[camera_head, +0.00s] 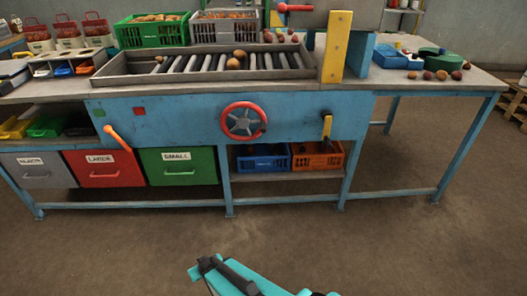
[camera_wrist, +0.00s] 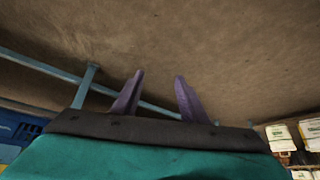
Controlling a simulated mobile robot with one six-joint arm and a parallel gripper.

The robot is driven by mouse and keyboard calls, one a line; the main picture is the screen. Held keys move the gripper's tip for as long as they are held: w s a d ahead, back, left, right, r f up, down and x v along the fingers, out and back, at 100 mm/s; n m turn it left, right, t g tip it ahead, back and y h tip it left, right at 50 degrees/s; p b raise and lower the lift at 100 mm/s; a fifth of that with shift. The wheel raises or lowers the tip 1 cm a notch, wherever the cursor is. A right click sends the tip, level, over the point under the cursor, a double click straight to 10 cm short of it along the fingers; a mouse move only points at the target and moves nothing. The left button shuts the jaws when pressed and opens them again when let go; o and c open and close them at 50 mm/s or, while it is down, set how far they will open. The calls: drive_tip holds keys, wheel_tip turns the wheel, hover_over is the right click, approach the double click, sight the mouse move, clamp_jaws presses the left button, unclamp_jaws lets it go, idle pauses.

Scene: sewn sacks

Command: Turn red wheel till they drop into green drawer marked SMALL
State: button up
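The red wheel (camera_head: 244,122) is on the front of the blue sorting bench, with a grey hub and spokes. The green drawer marked SMALL (camera_head: 178,166) is below it to the left and looks closed. Round brown potato-like items (camera_head: 236,60) lie on the roller tray (camera_head: 205,68) above the wheel. My arm shows at the bottom of the head view, well short of the bench. In the wrist view my gripper (camera_wrist: 159,85) has two purple fingers spread apart with nothing between them. The wheel and the drawer do not show clearly in the wrist view.
A red drawer marked LARGE (camera_head: 103,168) and a grey drawer (camera_head: 38,170) are left of the green one. An orange lever (camera_head: 117,137) and a yellow handle (camera_head: 327,126) stick out from the bench front. Blue (camera_head: 263,160) and orange crates (camera_head: 317,157) stand underneath. The floor in front is clear.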

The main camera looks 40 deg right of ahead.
drive_tip(key=w+d+r+m+t+h+p, duration=0.1)
drive_tip(key=w+d+r+t, duration=0.1)
drive_tip(key=w+d+r, duration=0.4)
drive_tip(key=w+d+r+m+t+h+p, duration=0.1)
drive_tip(key=w+d+r+t+h, duration=0.15)
drive_tip(key=d+r, duration=0.4)
drive_tip(key=w+d+r+m+t+h+p, duration=0.1)
drive_tip(key=w+d+r+t, duration=0.25)
drive_tip(key=r, duration=0.55)
drive_tip(key=s+d+r+m+h+p, duration=0.1)
drive_tip(key=s+d+r+m+h, duration=0.1)
drive_tip(key=d+r, duration=0.7)
drive_tip(key=s+d+r+m+h+p, duration=0.2)
drive_tip(key=s+d+r+h, duration=0.2)
drive_tip(key=d+r, duration=0.5)
drive_tip(key=d, duration=0.5)
drive_tip(key=shift+s+d, duration=0.2)
drive_tip(key=shift+d, duration=0.15)
drive_tip(key=shift+w+d+f+b, duration=0.2)
drive_tip(key=shift+w+b, duration=0.1)
drive_tip(key=shift+b, duration=0.4)
drive_tip(key=b+x, duration=0.1)
drive_tip(key=b, duration=0.3)
drive_tip(key=shift+w+d, duration=0.2)
drive_tip(key=shift+w, duration=0.1)
drive_tip(key=shift+w, duration=0.1)
